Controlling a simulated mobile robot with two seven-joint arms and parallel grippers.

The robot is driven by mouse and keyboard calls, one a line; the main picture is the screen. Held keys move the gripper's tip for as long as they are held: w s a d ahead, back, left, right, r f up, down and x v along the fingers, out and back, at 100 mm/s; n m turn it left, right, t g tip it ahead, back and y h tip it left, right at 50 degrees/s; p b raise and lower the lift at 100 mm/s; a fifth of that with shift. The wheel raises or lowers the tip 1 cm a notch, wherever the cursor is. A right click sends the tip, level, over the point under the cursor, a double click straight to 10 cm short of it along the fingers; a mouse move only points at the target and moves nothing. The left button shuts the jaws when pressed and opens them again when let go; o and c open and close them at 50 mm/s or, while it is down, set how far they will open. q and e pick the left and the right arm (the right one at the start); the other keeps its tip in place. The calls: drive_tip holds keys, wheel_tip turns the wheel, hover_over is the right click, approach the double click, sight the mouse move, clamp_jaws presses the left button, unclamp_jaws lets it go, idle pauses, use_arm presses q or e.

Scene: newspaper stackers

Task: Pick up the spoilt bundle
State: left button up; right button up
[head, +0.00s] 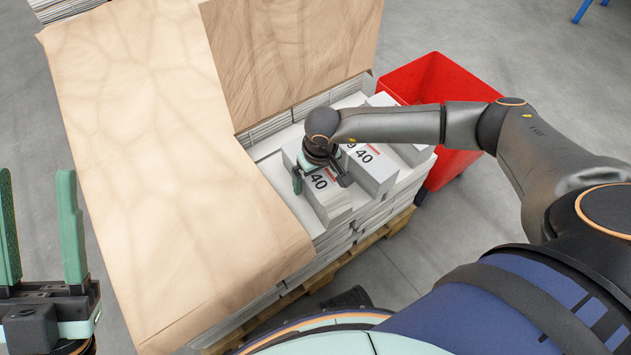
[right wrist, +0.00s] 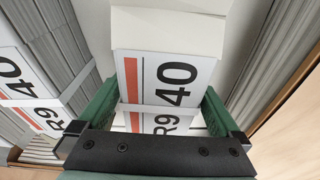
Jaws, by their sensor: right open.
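Several white newspaper bundles lie on top of the pallet stack. One bundle (head: 328,203) with a black and red printed label sits below my right gripper (head: 321,182). In the right wrist view that bundle (right wrist: 165,80) shows "R9 40" and lies between the open green fingers of my right gripper (right wrist: 158,112); I cannot tell if they touch it. A similar labelled bundle (head: 376,175) lies to its right, also seen in the wrist view (right wrist: 25,85). I cannot tell which bundle is spoilt. My left gripper (head: 40,225) is open and empty at the far left.
Brown paper sheets (head: 150,130) cover the left and back of the stack, close beside the bundle. A wooden pallet (head: 372,242) is underneath. A red bin (head: 455,83) stands at the right behind my right arm.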

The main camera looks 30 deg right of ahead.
drive_tip(key=shift+c, duration=0.2)
clamp_jaws()
drive_tip(key=shift+w+r, duration=0.1)
idle(0.8)
